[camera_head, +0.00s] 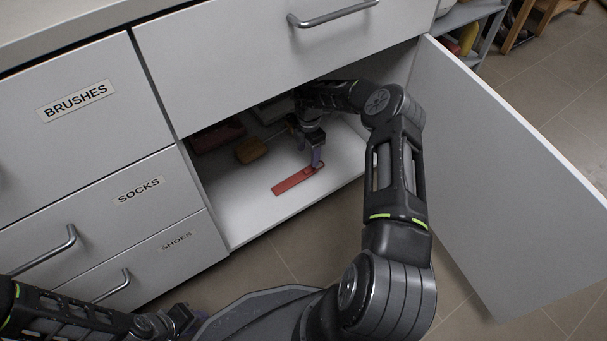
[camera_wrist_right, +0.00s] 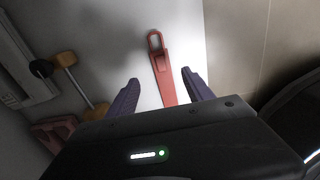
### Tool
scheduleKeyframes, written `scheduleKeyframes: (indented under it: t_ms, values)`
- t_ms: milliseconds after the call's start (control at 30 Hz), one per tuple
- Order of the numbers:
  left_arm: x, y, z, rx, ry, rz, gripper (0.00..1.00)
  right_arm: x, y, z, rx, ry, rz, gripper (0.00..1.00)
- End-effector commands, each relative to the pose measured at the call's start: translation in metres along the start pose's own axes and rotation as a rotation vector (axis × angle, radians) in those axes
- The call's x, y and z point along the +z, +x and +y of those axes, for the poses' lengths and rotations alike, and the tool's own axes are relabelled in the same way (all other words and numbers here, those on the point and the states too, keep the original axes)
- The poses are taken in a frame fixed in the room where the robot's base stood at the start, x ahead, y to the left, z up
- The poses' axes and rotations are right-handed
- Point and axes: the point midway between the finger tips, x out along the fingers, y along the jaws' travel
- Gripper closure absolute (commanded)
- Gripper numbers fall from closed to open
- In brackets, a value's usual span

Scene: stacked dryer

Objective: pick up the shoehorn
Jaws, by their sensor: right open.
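The red shoehorn (camera_head: 292,182) lies flat on the white floor of the open cabinet, near its front edge. In the right wrist view the shoehorn (camera_wrist_right: 164,75) has a looped end pointing away and runs between my fingers. My right gripper (camera_head: 315,160) reaches into the cabinet, over the looped end of the shoehorn. In its wrist view the right gripper (camera_wrist_right: 160,77) is open, with a purple finger on each side of the shoehorn and a gap at both.
A brush with a yellow-brown head (camera_head: 251,150) and a dark red object (camera_head: 217,136) lie deeper in the cabinet, left of the shoehorn. The cabinet door (camera_head: 500,170) stands open at the right. A drawer front (camera_head: 290,65) overhangs the opening. Labelled drawers are at the left.

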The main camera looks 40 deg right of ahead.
Motion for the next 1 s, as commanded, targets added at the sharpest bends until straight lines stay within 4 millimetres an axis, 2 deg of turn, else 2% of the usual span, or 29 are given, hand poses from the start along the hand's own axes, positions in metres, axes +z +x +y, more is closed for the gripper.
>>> scheduleKeyframes:
  t_ms: [200,600,833,1000]
  values:
    - [-0.001,0.012,-0.004,0.000,-0.001,0.005,0.68,0.000,0.024,0.000,0.000,-0.002,0.000,0.40]
    - [-0.001,0.014,-0.005,0.001,-0.001,0.006,0.68,0.000,0.030,-0.001,0.000,-0.004,-0.001,0.40]
    - [-0.003,0.036,-0.013,0.004,-0.004,0.007,0.68,-0.001,0.064,-0.003,-0.001,-0.003,-0.001,0.40]
    - [-0.004,0.041,-0.015,0.007,-0.004,0.008,0.68,-0.001,0.078,-0.003,0.001,-0.004,-0.001,0.40]
